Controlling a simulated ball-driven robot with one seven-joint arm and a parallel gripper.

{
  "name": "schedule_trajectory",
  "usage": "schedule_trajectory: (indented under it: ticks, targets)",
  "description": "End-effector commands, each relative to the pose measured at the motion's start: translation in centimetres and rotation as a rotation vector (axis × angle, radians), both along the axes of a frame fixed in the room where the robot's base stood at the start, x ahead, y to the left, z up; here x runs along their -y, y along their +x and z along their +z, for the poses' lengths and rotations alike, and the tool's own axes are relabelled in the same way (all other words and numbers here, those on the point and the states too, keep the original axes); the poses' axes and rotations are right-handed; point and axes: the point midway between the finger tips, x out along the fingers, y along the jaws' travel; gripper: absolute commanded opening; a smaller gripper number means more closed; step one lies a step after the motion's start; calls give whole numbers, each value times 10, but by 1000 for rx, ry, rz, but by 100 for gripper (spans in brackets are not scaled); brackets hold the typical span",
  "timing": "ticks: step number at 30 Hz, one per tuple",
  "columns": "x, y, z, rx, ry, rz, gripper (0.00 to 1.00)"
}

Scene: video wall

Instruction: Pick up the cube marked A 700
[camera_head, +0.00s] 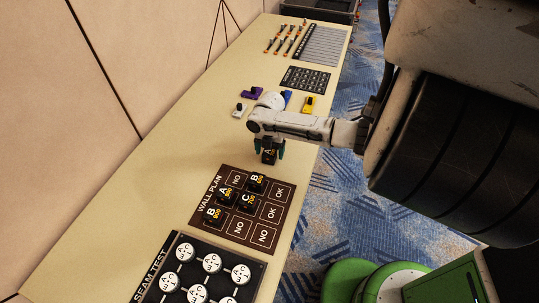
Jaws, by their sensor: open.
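A black cube marked A (269,157), with a small orange number too small to read surely, stands on the cream tabletop just beyond the WALL PLAN board. My gripper (267,149) is directly above and around this cube, with its green-tipped fingers apart on either side. Whether a finger touches it I cannot tell. The brown WALL PLAN board (275,188) bears another black cube marked A (228,195), a cube marked C (246,201) and two cubes marked B (257,183), (214,215). Their orange numbers are too small to read surely.
A black SEAM TEST board (178,243) with round white pieces lies nearest. Beyond my gripper are purple (252,92), yellow (309,104), white and blue pieces, a dark grid panel (306,79) and a grey striped panel (326,46). A wall bounds the left; carpet lies right.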

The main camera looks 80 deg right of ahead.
Motion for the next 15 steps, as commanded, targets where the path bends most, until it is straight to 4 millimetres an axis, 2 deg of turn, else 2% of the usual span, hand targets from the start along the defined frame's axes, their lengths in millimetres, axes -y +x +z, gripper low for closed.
schedule_trajectory:
  ticks: [3,11,15]
  targets:
    - [0,0,-11,0,1,-1,81]
    - [0,0,-14,0,-1,0,81]
    - [0,0,-13,0,-1,0,69]
